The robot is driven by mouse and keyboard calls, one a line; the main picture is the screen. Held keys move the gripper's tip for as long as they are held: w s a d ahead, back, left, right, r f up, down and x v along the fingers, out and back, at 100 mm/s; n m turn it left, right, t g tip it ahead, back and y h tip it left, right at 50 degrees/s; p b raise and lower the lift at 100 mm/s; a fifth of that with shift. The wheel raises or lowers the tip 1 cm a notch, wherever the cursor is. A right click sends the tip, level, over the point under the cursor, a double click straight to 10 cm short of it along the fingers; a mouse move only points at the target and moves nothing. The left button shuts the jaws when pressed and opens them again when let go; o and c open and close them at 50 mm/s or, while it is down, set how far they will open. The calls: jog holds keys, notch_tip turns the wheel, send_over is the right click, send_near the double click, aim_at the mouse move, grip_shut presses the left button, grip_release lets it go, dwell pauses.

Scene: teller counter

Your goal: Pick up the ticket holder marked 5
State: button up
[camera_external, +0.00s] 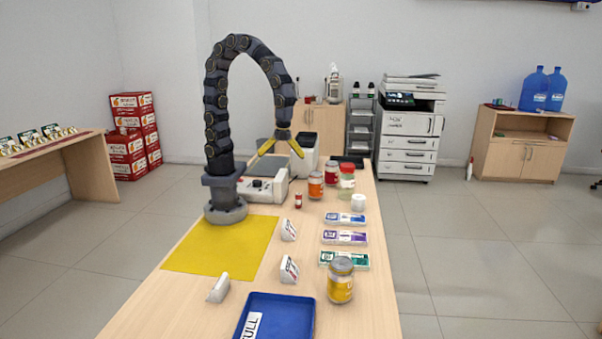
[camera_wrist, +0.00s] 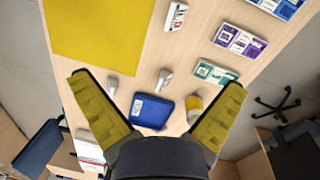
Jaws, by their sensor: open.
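Three small white wedge-shaped ticket holders stand on the counter: a far one (camera_external: 288,229), a middle one (camera_external: 289,270) and a near one (camera_external: 218,289). The far and middle ones show dark and red print on their faces, too small to read; the near one shows a plain side. I cannot tell which is marked 5. In the wrist view they appear at the top (camera_wrist: 175,17), at centre (camera_wrist: 163,80) and at left (camera_wrist: 112,85). My gripper (camera_external: 280,154) is open and empty, its yellow fingers (camera_wrist: 159,84) spread high above the counter, far from the holders.
A blue tray (camera_external: 305,317) is at the near edge, beside a yellow-labelled jar (camera_external: 340,281). Flat coloured boxes (camera_external: 345,237) line the right side. More jars (camera_external: 315,185) and a grey-white machine (camera_external: 265,187) stand farther back.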

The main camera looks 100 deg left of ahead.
jog(key=w+d+f+m, duration=0.5)
jog(key=d+f+m, duration=0.3)
jog(key=d+m, duration=0.3)
jog(key=m+t, duration=0.1)
jog(key=m, duration=0.8)
send_over(286, 262)
notch_tip(286, 262, down, 10)
jog(key=shift+d+r, duration=0.1)
jog(key=shift+d, duration=0.05)
notch_tip(286, 262, down, 3)
jog(key=shift+d+r, duration=0.1)
jog(key=shift+r, duration=0.1)
jog(key=f, duration=0.5)
jog(key=shift+a+f, duration=0.3)
jog(key=shift+a, duration=0.1)
jog(key=c, duration=1.1)
